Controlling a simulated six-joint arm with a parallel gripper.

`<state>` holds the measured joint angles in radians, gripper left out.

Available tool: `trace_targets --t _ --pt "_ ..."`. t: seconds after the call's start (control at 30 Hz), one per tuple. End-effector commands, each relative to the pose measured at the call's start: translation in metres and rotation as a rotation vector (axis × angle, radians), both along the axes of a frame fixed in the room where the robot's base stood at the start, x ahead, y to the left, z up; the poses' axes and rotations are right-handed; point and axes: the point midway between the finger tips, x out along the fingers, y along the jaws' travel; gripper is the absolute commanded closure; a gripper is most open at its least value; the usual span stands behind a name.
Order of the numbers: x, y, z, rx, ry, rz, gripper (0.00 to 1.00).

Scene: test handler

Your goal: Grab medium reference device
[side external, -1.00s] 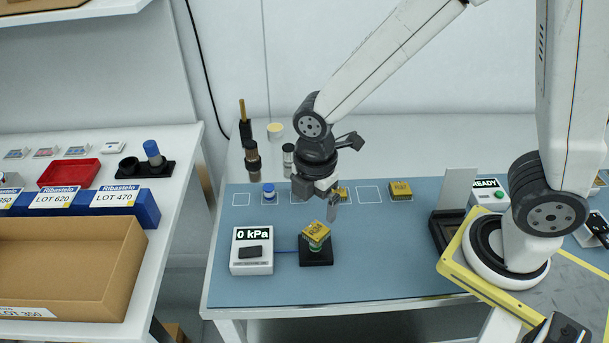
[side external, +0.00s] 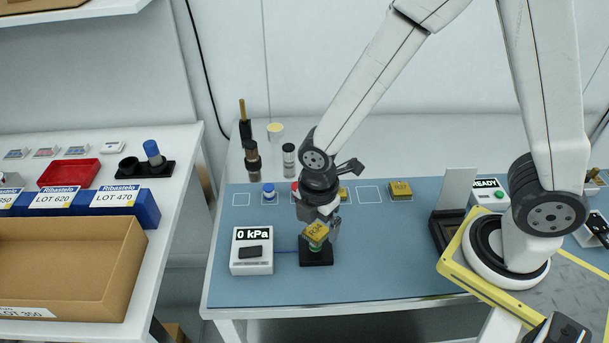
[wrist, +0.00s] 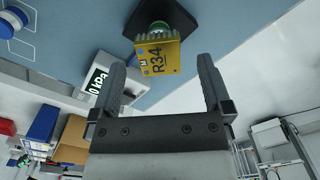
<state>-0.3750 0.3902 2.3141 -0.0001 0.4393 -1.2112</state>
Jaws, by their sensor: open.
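The medium reference device is a yellow block (side external: 317,233) marked R34. It sits tilted on top of a black stand (side external: 316,256) with a green collar. In the wrist view the block (wrist: 158,58) also shows an M label and a ribbed edge. In the wrist view my gripper (wrist: 162,68) is open, with a finger to each side of the block and visible gaps. The jaws hold nothing.
A white pressure gauge reading 0 kPa (side external: 251,252) stands just left of the stand. Another yellow block (side external: 400,189) lies in a marked square at the back of the blue mat (side external: 390,270). The mat's front right is clear.

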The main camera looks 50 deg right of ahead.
Motion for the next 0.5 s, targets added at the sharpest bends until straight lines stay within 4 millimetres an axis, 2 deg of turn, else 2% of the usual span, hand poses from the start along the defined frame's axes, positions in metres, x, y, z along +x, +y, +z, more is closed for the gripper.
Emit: trace_targets --t 0.2,0.5 --pt "0.000 0.000 -0.014 0.000 -0.001 0.000 0.00" --pt "0.001 0.000 -0.016 0.001 -0.002 0.000 0.00"
